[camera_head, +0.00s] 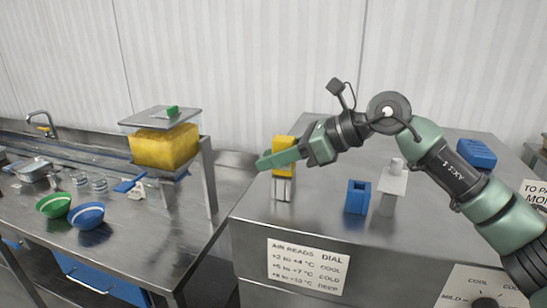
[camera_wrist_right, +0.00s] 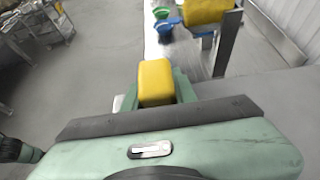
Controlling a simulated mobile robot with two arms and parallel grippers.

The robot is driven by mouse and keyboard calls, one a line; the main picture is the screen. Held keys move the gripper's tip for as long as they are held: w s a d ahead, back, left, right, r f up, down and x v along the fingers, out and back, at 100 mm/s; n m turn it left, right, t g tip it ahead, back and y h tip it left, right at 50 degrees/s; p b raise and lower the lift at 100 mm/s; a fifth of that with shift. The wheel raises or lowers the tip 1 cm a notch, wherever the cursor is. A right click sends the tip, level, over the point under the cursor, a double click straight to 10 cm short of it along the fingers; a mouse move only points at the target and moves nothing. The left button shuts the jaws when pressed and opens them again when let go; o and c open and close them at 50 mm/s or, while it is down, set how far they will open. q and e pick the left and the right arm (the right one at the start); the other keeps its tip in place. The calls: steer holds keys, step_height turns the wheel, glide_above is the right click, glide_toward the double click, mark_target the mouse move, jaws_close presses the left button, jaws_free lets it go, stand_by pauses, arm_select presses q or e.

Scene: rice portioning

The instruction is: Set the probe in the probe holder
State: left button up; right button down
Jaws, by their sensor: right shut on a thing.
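My right gripper (camera_head: 275,159) is shut on a yellow block-shaped handle, which I take to be the probe (camera_head: 283,171). A pale grey part shows below the yellow, over the steel counter; I cannot tell whether it touches the counter. In the right wrist view the yellow probe (camera_wrist_right: 156,82) sits between the green fingers. A blue open-topped block (camera_head: 357,196), which looks like the probe holder, stands on the counter to the right of the gripper, apart from the probe. Its opening looks empty. My left gripper is not in view.
Another blue block (camera_head: 477,153) lies farther back right. At left, a yellow bin (camera_head: 165,146) stands above a bench with a green bowl (camera_head: 53,205) and a blue bowl (camera_head: 87,215).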

steer(key=shift+f, duration=0.15)
steer(key=c, duration=0.6)
jaws_free()
step_height(320, 180, up, 8)
steer(key=p, duration=0.4)
steer(key=shift+p, duration=0.3)
stand_by(0.4)
